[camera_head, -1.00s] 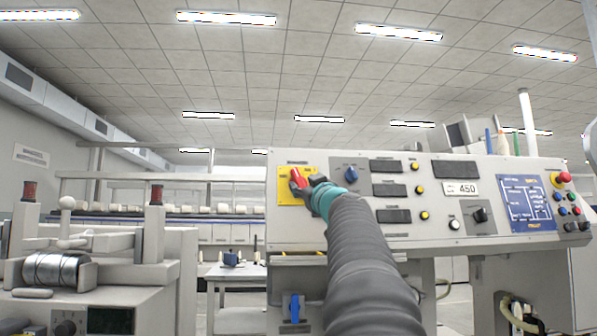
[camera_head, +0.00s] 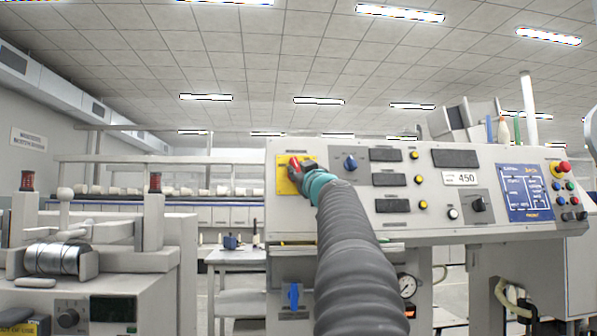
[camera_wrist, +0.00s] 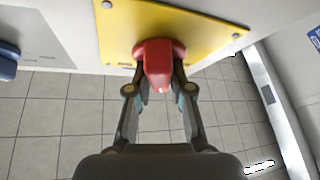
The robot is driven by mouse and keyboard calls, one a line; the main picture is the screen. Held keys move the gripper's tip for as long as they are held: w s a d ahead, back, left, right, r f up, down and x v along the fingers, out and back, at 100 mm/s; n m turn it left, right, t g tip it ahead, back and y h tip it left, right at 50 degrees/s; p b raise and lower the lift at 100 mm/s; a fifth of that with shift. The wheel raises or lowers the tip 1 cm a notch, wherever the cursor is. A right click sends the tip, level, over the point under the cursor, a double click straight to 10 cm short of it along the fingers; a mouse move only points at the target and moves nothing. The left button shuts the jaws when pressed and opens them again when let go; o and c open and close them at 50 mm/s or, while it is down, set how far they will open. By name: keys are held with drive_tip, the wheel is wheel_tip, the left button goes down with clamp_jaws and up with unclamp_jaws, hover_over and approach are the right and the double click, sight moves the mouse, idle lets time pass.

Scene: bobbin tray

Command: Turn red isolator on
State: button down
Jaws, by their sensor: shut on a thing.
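The red isolator handle (camera_head: 294,164) is on a yellow plate (camera_head: 284,186) at the left end of the grey control panel. In the wrist view the red handle (camera_wrist: 158,62) stands out from the yellow plate (camera_wrist: 200,22). My gripper (camera_wrist: 160,82) is shut on the handle, one finger on each side of it. In the head view my gripper (camera_head: 305,168) is at the handle, and my arm covers part of the plate and panel below. The handle looks tilted in the head view; its exact angle is hard to tell.
Right of the isolator, the panel carries a blue knob (camera_head: 350,163), a black knob (camera_head: 478,204) and a red mushroom button (camera_head: 564,167). A blue lever (camera_head: 293,296) sits below. A machine with a metal roll (camera_head: 57,259) stands at left.

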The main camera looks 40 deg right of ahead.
drive_tip(key=shift+f+m+h+b, duration=0.25)
drive_tip(key=shift+m+h+b, duration=0.55)
drive_tip(key=shift+m+b, duration=0.5)
drive_tip(key=shift+r+m+g+h+b, duration=0.2)
drive_tip(key=shift+m+g+h, duration=0.25)
drive_tip(key=shift+m+h, duration=0.65)
drive_tip(key=shift+r+m+g+h+b, duration=0.15)
drive_tip(key=shift+m+g+h, duration=0.45)
drive_tip(key=shift+m, duration=0.8)
drive_tip(key=c, duration=1)
unclamp_jaws()
drive_tip(key=shift+c, duration=0.2)
drive_tip(key=shift+f+n, duration=0.1)
drive_tip(key=shift+n, duration=0.3)
